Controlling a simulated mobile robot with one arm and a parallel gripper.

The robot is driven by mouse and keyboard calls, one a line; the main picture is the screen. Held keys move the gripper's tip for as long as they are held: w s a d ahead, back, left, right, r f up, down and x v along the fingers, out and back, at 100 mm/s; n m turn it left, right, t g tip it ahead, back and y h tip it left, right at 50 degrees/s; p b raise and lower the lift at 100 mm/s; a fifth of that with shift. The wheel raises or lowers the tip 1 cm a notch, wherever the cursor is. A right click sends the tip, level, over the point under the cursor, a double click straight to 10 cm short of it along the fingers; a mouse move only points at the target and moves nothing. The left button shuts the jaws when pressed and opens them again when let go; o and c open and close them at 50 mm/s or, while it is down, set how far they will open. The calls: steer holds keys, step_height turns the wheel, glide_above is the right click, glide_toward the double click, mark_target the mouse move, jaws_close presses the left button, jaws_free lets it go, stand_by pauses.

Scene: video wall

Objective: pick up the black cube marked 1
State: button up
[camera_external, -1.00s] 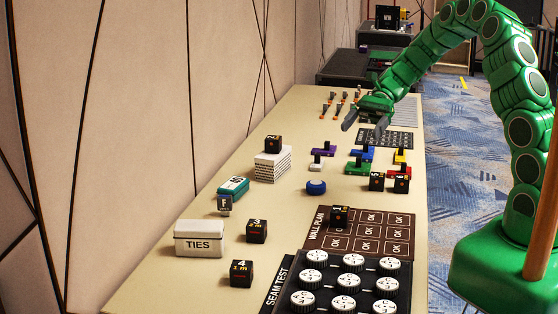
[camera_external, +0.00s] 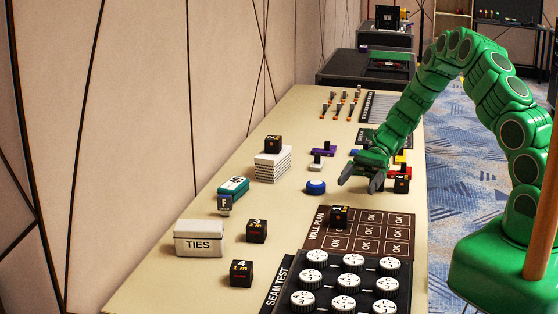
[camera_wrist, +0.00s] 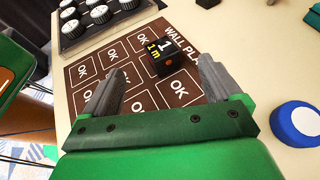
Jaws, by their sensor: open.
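The black cube marked 1 (camera_external: 339,216) sits on the brown WALL PLAN board (camera_external: 398,246), on its far left part in the external view. In the wrist view the cube (camera_wrist: 164,57) shows its top with a white 1 and yellow "1 m", ahead of the fingers and nearer the right finger. My gripper (camera_external: 360,183) is open and empty, above the table and farther back than the cube. In the wrist view my gripper's two fingers (camera_wrist: 160,92) stand wide apart with the board (camera_wrist: 142,98) below them.
Black cubes marked 3 (camera_external: 256,231) and 4 (camera_external: 241,273) stand to the left, near the TIES box (camera_external: 199,239). The SEAM TEST tray (camera_external: 329,290) with white round pieces lies in front of the board.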

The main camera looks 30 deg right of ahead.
mark_target(343, 207)
steer(key=shift+f, duration=0.95)
steer(key=shift+a+f, duration=0.15)
steer(key=shift+r+x, duration=0.15)
steer(key=shift+x, duration=1.75)
steer(key=shift+r+x, duration=0.2)
steer(key=shift+x, duration=1.65)
steer(key=shift+a, duration=0.1)
steer(key=c, duration=1.4)
